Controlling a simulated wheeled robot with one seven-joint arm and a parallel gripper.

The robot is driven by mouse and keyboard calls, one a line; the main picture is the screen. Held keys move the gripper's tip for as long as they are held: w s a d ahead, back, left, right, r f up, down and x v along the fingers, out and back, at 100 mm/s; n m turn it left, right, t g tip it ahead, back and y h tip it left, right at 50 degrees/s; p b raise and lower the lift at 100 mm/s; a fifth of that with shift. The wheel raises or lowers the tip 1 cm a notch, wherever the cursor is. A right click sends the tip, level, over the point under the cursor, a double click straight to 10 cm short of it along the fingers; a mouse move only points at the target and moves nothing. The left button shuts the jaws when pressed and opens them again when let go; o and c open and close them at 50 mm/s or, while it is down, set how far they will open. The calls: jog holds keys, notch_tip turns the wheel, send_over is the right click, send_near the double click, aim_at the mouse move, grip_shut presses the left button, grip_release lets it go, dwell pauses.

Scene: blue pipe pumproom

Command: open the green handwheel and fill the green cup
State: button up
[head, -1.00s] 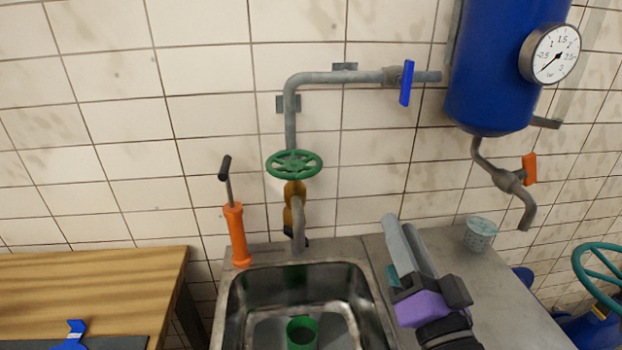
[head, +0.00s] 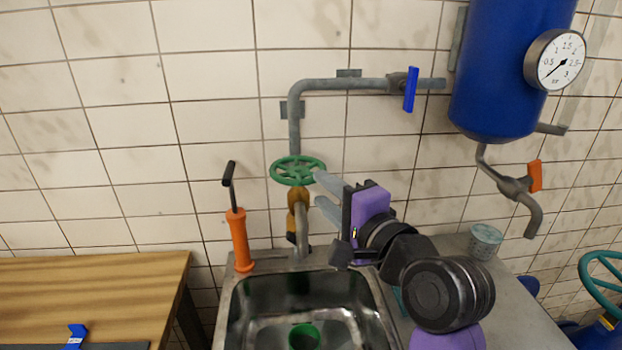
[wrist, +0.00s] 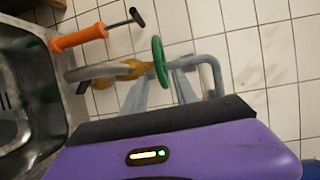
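The green handwheel (head: 297,171) sits on top of the brass valve (head: 297,199) above the sink's spout. It also shows in the wrist view (wrist: 160,62). The green cup (head: 304,338) stands in the sink basin under the spout, cut by the bottom edge of the head view. My gripper (head: 318,189) is to the right of the handwheel, pointing left at it. Its two grey fingers are apart with nothing held between them. The upper fingertip is close to the wheel's right rim; I cannot tell whether it touches. The wrist view shows the wheel just beyond the fingertips (wrist: 158,90).
An orange hand pump (head: 239,240) stands left of the spout. A grey pipe (head: 340,84) with a blue lever (head: 410,90) runs along the wall. A blue tank (head: 510,75) hangs at right, above a pale cup (head: 485,242) on the counter. A wooden table (head: 90,290) is at left.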

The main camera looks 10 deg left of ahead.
aim_at(313, 182)
jog(key=shift+p+x, duration=0.3)
jog(key=shift+x, duration=2.45)
grip_shut()
